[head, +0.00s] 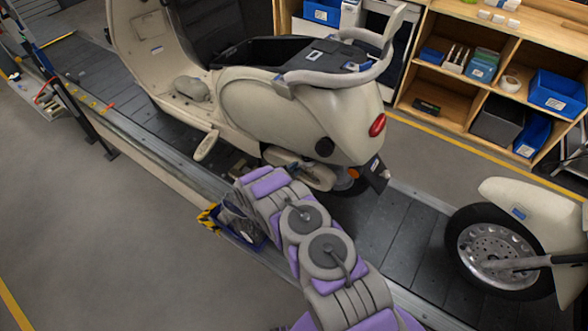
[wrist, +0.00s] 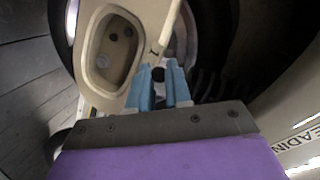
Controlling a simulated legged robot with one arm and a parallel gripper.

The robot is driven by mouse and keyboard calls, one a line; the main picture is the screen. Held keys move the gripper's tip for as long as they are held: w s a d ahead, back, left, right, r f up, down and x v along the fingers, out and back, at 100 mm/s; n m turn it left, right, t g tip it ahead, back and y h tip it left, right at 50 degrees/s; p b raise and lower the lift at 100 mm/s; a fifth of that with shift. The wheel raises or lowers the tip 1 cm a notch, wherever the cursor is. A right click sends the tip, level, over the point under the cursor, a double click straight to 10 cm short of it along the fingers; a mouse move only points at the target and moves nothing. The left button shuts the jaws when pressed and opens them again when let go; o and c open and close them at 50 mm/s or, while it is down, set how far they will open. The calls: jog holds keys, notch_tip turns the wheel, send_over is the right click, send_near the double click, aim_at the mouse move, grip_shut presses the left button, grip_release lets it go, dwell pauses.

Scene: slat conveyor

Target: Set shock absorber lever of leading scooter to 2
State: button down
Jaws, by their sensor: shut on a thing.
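The leading scooter (head: 280,105), cream coloured, stands on the slat conveyor in the head view, its rear end toward the right. My arm reaches its lower rear side and hides much of that area; my gripper is not clear there. In the wrist view, my gripper (wrist: 161,78) has blue fingers closed around a small dark piece (wrist: 158,74), which looks like the shock absorber lever. The fingers cover most of it, and its setting cannot be read. A cream part with an oval opening (wrist: 86,50) lies just left of the fingers, and the dark tyre is behind.
Partial "LEADIN" lettering (wrist: 302,147) shows at the right of the wrist view. A second cream scooter's front wheel (head: 497,255) stands on the conveyor (head: 405,225) at right. Wooden shelves (head: 440,100) with blue bins stand behind. The grey floor at left is clear.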

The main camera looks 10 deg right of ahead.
aim_at(303, 165)
jog(key=shift+s+d+r+n+t+y+p, duration=0.25)
jog(key=shift+s+d+n+y+p, duration=0.2)
jog(key=shift+n+y+p, duration=0.55)
jog(key=shift+s+d+r+n+t+y+p, duration=0.1)
jog(key=shift+s+d+n+t+y+p, duration=0.4)
jog(key=shift+y+p, duration=0.7)
jog(key=shift+s+d+r+n+t+y+p, duration=0.2)
jog(key=shift+s+n+y+p, duration=0.35)
jog(key=shift+n+y+p, duration=0.5)
jog(key=c, duration=1.2)
grip_release()
jog(key=shift+w+d, duration=0.15)
jog(key=shift+o, duration=0.2)
jog(key=p+v, duration=0.2)
jog(key=v, duration=1.5)
jog(key=shift+s+r, duration=0.15)
jog(key=shift+s, duration=0.05)
